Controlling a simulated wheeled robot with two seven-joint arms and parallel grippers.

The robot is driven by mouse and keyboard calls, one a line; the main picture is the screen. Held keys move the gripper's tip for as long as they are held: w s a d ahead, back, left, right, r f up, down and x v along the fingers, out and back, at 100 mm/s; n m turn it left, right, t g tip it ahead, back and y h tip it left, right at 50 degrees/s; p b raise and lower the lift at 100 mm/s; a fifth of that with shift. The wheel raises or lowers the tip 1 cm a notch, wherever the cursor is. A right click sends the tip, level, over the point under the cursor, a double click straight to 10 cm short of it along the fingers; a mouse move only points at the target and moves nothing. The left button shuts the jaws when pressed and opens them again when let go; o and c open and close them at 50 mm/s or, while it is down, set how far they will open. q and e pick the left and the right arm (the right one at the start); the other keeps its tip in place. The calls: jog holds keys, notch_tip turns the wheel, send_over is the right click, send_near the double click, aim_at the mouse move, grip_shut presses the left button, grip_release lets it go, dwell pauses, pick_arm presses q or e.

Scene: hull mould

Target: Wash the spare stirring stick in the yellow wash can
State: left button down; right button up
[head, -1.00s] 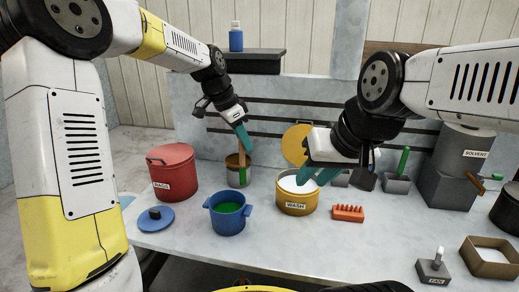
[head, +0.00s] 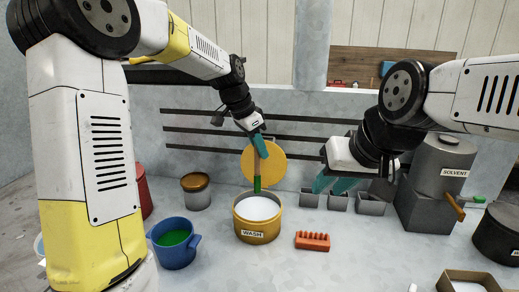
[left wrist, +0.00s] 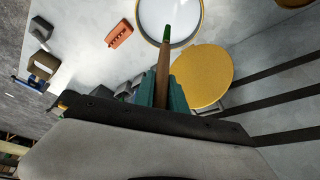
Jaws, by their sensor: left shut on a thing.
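My left gripper (head: 257,140) is shut on the stirring stick (head: 260,148), a brown stick with a green lower end that points down. The yellow wash can (head: 257,230), labelled WASH, is open and holds white liquid. The stick's green end (head: 257,184) is at the can's back rim in the head view and overlaps the can's mouth in the left wrist view (left wrist: 167,33). I cannot tell whether it touches the liquid. My right gripper (head: 331,185) is open and empty, right of the can.
A round yellow lid (head: 280,168) stands behind the can. A blue pot (head: 174,243) of green liquid and a brown-topped can (head: 196,192) are to the left. A solvent container (head: 443,165) is further right.

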aim_at(257, 174)
pick_arm(q)
jog(key=shift+f, duration=0.15)
jog(key=shift+f, duration=5.15)
jog(key=shift+a, duration=0.1)
